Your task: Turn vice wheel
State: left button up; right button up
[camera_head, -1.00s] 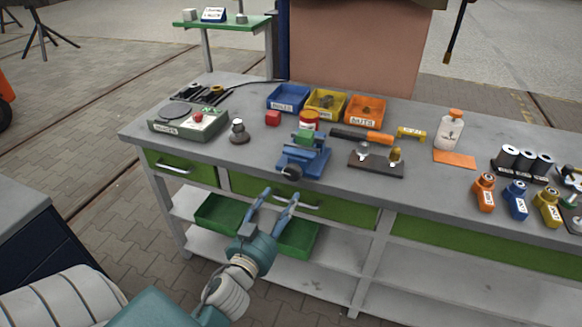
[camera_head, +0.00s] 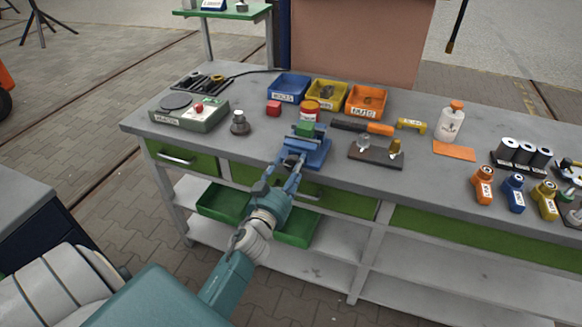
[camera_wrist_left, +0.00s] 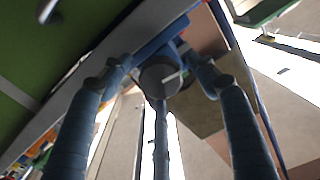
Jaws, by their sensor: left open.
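The blue vice (camera_head: 314,150) stands at the front edge of the workbench, with a green block (camera_head: 304,129) at its top. My left gripper (camera_head: 283,168) is open and empty in front of the vice, its fingers pointing at it. In the left wrist view, the round grey vice wheel (camera_wrist_left: 160,79) lies ahead between the two spread fingertips of the left gripper (camera_wrist_left: 157,62). I cannot tell whether either finger touches the wheel. In the head view the fingers largely hide the wheel. My right gripper is not in view.
A red tin (camera_head: 309,109) stands just behind the vice. A dark board (camera_head: 376,155) with small parts lies to its right. Blue (camera_head: 289,88), yellow (camera_head: 326,94) and orange (camera_head: 366,102) bins stand behind. A green drawer front (camera_head: 345,202) lies below the bench edge.

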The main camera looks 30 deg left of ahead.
pick_arm(q)
jog(key=c, duration=1.2)
jog(key=shift+o, duration=0.2)
jog(key=shift+m, duration=0.4)
jog(key=m, duration=0.5)
jog(key=shift+f+m, duration=0.1)
jog(key=shift+m, duration=0.2)
jog(key=m+b, duration=0.1)
jog(key=m, duration=0.4)
jog(key=shift+a+m, duration=0.1)
jog(key=shift+m, duration=0.2)
jog(key=o, duration=1.2)
jog(key=shift+c, duration=0.2)
